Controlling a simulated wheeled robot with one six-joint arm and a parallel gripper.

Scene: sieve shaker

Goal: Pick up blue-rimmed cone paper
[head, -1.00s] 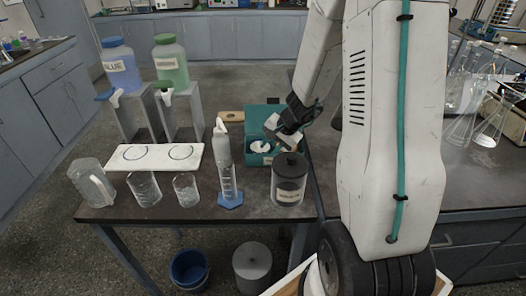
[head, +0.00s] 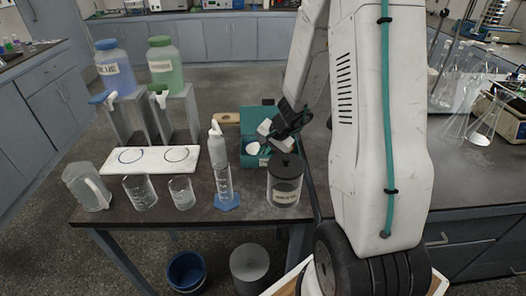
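The teal box (head: 262,118) stands open at the back of the table, its lid raised. A white paper (head: 253,148) lies inside at the left; it is too small for me to make out a blue rim or a cone shape. My gripper (head: 274,136) is over the box's right part. Its two pale fingers look spread apart with nothing clearly between them. The fingers and wrist hide the right part of the box's inside.
A dark-lidded jar (head: 286,187) stands just in front of the box. A white squeeze bottle and measuring cylinder (head: 222,172) stand left of it. Two glass beakers (head: 139,192), a jug (head: 87,187) and a white two-ring plate (head: 190,150) are further left.

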